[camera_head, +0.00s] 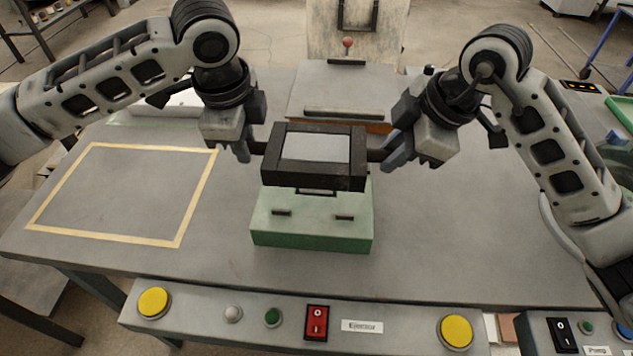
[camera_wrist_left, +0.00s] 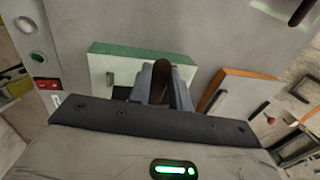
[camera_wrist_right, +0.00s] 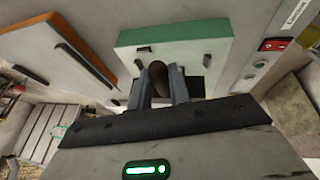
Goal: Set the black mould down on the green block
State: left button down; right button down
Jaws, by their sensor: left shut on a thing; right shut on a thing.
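The black mould (camera_head: 314,183) is a dark rectangular frame with a grey panel in its top. It is held level between my two grippers, above the green block (camera_head: 312,240). The block has a pale green top with small dark slots and stands on the table. The mould hides the block's rear part. My left gripper (camera_head: 246,150) is shut on the mould's left handle, and my right gripper (camera_head: 388,155) is shut on its right handle. The block also shows past the fingers in the left wrist view (camera_wrist_left: 125,52) and the right wrist view (camera_wrist_right: 190,35).
A yellow taped rectangle (camera_head: 180,238) marks bare table at the left. A grey plate with an orange edge (camera_head: 340,92) stands behind the mould. A control panel with a red switch (camera_head: 317,322) and yellow buttons (camera_head: 154,303) runs along the front edge.

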pick_arm(q)
jog(key=shift+f, duration=0.1)
